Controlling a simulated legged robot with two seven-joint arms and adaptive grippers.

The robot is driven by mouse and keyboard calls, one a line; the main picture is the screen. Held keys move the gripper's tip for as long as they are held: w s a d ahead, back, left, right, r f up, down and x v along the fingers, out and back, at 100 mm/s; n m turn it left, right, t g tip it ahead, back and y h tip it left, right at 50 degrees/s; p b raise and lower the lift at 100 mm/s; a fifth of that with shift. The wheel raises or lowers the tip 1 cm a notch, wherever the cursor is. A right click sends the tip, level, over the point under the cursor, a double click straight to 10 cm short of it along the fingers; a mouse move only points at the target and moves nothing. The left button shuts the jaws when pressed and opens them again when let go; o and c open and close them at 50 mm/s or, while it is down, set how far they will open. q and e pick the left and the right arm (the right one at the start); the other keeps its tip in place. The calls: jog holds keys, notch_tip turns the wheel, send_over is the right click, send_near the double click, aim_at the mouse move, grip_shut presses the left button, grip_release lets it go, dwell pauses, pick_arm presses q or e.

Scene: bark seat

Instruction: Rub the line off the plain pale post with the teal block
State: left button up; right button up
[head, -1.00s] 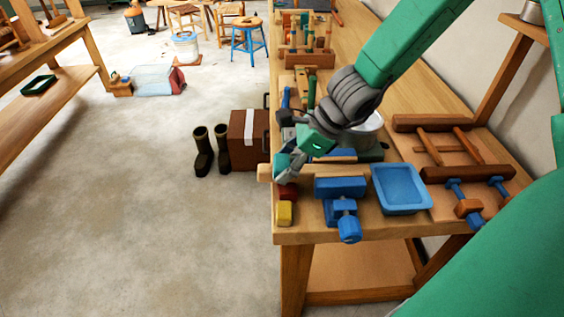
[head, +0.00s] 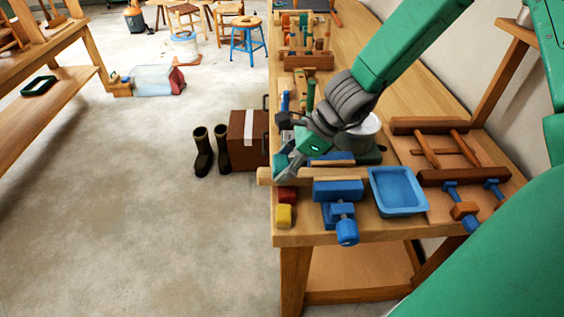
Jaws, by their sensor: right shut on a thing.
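The pale post (head: 334,163) lies level at the near end of the workbench, by a blue vise (head: 339,190). A pale stub (head: 263,176) shows past the bench's left edge and seems to be its end. My right gripper (head: 284,170) is over the left part of the post and hides it. It is shut on what looks like the teal block (head: 281,163), mostly covered by the fingers. I cannot tell whether the block touches the post. No line can be made out on the post. My left gripper is not in view.
A red block (head: 286,194) and a yellow block (head: 284,216) sit near the bench's front left corner. A blue tray (head: 397,192) stands right of the vise, with a wooden frame (head: 447,150) beyond. A metal pot (head: 362,132) is behind my wrist.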

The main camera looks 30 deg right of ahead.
jog(key=shift+s+a+f, duration=0.15)
jog(key=shift+s+a, duration=0.1)
jog(key=shift+s, duration=0.25)
jog(key=shift+s+a, duration=0.1)
jog(key=shift+a, duration=0.05)
jog(key=shift+r, duration=0.2)
jog(key=r+p, duration=0.6)
jog(key=shift+d, duration=0.25)
jog(key=shift+f, duration=0.1)
